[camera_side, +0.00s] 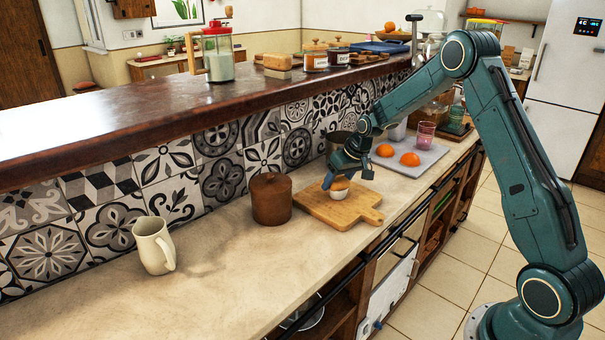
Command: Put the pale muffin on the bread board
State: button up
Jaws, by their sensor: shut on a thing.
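The pale muffin (340,190) has a golden top and a white cup. It is at the wooden bread board (312,209), over the board's middle. I cannot tell whether it touches the board or hangs just above it. My gripper (335,181) reaches down from above and is shut on the muffin. The fingers hide part of the muffin's upper left side.
A brown lidded pot (271,199) stands just left of the board. A cream pitcher (153,246) is further left. A grey tray (428,158) with oranges (409,159) and a pink glass (426,135) lies behind. The tiled wall and raised ledge (170,115) border the counter.

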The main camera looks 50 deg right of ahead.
jog(key=shift+f, duration=0.15)
jog(key=o, duration=1)
jog(key=v, duration=1.2)
jog(key=shift+r, duration=0.25)
